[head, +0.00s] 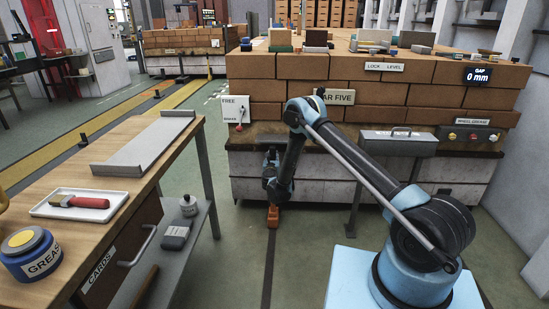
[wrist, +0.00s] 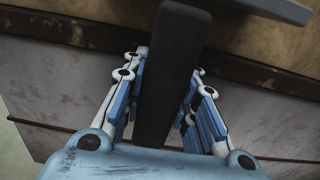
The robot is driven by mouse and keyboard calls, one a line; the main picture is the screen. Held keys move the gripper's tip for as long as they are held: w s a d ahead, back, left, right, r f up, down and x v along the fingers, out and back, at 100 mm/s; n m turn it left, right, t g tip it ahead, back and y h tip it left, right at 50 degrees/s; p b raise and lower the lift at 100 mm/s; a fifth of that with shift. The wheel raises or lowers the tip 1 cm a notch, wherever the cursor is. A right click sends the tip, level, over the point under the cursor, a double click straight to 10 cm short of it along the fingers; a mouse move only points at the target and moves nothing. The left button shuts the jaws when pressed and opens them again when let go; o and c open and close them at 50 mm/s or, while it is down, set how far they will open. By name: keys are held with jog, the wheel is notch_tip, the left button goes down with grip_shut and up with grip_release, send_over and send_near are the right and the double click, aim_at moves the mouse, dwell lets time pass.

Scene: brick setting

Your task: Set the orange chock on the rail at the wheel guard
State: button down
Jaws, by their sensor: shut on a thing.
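The orange chock (head: 273,216) shows low in the head view, at the lower end of my gripper (head: 271,198). It is close to the floor; I cannot tell whether it touches. My gripper is shut on it. In the wrist view my gripper's blue and white fingers (wrist: 166,95) stand on either side of a long dark bar (wrist: 172,75); no orange shows there, and I cannot tell what the bar is. A narrow dark strip (head: 267,265), apparently the rail, runs along the floor below the chock. A wheel guard sign (head: 471,122) is on the brick bench at right.
The brick-topped bench (head: 260,94) stands just behind my gripper, with a grey toolbox (head: 399,145) on its ledge. A wooden table (head: 146,191) at left holds a grease tin (head: 30,254) and a white tray (head: 118,207). The floor between is clear.

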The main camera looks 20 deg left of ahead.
jog(key=shift+w+d+f, duration=0.1)
dwell(0.3)
jog(key=c, duration=1.3)
grip_release()
